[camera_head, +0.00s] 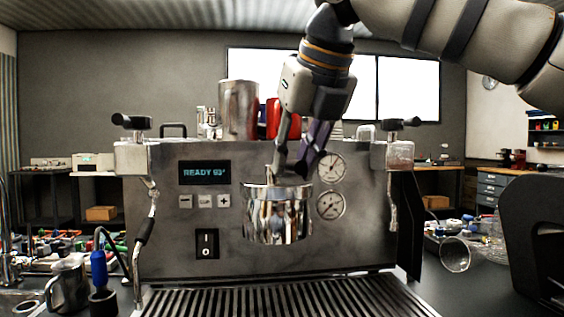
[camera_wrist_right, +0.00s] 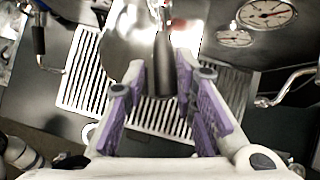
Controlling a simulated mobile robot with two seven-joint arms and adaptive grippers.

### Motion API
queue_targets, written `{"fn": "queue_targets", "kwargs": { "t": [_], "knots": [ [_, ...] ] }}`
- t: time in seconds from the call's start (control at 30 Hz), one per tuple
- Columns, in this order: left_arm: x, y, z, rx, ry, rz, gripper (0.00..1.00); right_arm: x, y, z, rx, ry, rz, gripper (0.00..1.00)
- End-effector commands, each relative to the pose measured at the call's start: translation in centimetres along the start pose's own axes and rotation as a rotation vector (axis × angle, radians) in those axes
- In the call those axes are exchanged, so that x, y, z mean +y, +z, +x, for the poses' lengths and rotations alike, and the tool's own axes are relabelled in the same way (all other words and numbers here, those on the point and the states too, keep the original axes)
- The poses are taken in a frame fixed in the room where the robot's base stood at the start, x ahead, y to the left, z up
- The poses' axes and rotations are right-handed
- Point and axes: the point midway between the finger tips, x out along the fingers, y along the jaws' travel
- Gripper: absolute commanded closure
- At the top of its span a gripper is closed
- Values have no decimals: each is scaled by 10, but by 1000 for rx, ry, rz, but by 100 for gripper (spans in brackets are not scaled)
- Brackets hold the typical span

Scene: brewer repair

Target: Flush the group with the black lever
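The chrome group (camera_head: 277,215) sticks out of the front of the steel brewer (camera_head: 290,255). My right gripper (camera_head: 297,172) points down just above it. In the right wrist view, the black lever (camera_wrist_right: 163,65) stands between the two purple-padded fingers of this gripper (camera_wrist_right: 162,62). The fingers are apart on either side of it, and I see no firm grip. In the head view the lever is mostly hidden by the fingers. My left gripper is not in view.
A steel pitcher (camera_head: 238,110) and a red object (camera_head: 283,118) stand on top of the brewer. Black-handled valves (camera_head: 130,121) sit at both upper corners. Two gauges (camera_head: 331,168) are right of the group. A slotted drip tray (camera_head: 290,298) lies below.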

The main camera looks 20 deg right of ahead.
Motion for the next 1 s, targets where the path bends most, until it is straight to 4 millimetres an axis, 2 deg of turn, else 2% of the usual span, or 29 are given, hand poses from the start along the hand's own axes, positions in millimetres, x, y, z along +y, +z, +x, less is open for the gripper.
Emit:
{"fn": "queue_targets", "kwargs": {
  "t": [0.47,1.0],
  "knots": [
    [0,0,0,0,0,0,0,27,3,2,0,-174,252,75],
    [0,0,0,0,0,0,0,56,15,11,0,-379,551,75]
  ]
}}
